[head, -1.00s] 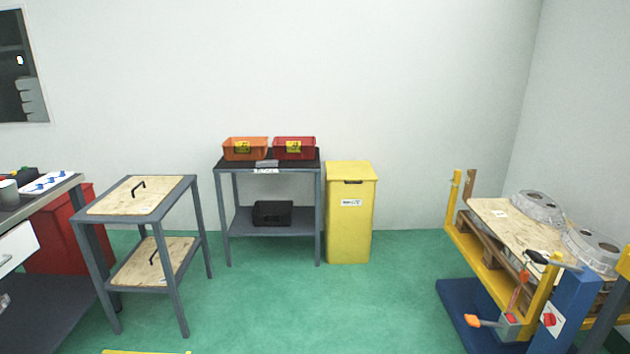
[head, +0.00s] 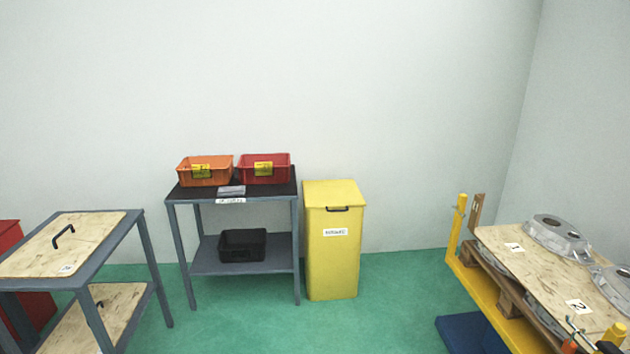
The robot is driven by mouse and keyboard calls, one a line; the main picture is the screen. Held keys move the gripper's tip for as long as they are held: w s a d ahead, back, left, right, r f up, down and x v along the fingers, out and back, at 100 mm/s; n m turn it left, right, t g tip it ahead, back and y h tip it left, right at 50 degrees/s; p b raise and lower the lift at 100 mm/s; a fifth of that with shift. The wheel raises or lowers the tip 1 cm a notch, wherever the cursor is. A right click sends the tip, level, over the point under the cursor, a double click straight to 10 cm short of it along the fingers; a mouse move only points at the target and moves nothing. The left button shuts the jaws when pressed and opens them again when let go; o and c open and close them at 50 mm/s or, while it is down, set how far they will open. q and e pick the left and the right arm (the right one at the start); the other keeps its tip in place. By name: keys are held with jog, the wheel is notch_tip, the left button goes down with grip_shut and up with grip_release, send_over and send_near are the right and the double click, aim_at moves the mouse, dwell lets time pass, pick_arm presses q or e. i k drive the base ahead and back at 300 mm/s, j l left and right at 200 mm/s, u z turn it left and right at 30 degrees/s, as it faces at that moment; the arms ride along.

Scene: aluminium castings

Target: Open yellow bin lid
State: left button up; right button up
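The yellow bin (head: 331,262) stands upright on the green floor against the back wall, just right of the grey table. Its yellow lid (head: 333,191) is closed. A dark handle (head: 337,209) shows at the front upper edge, and a white label (head: 335,232) is on the front face. Neither of my grippers shows in the head view.
A grey table (head: 247,261) left of the bin holds an orange crate (head: 205,171), a red crate (head: 264,168) and, below, a black crate (head: 242,245). A wood-topped cart (head: 62,243) stands nearer left. A pallet with castings (head: 557,234) stands right. Green floor (head: 400,290) before the bin is clear.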

aim_at(326, 194)
jog(key=i, duration=1.15)
jog(key=i+l+u, duration=0.2)
jog(key=i, duration=0.3)
jog(key=i+l+u, duration=0.2)
jog(key=i, duration=0.3)
jog(key=i+l+u, duration=0.15)
jog(key=i+l, duration=0.5)
jog(key=l, duration=0.4)
jog(key=i+l+u, duration=0.1)
jog(key=l, duration=0.35)
jog(key=i+l, duration=0.1)
jog(key=l, duration=0.4)
jog(key=u, duration=0.05)
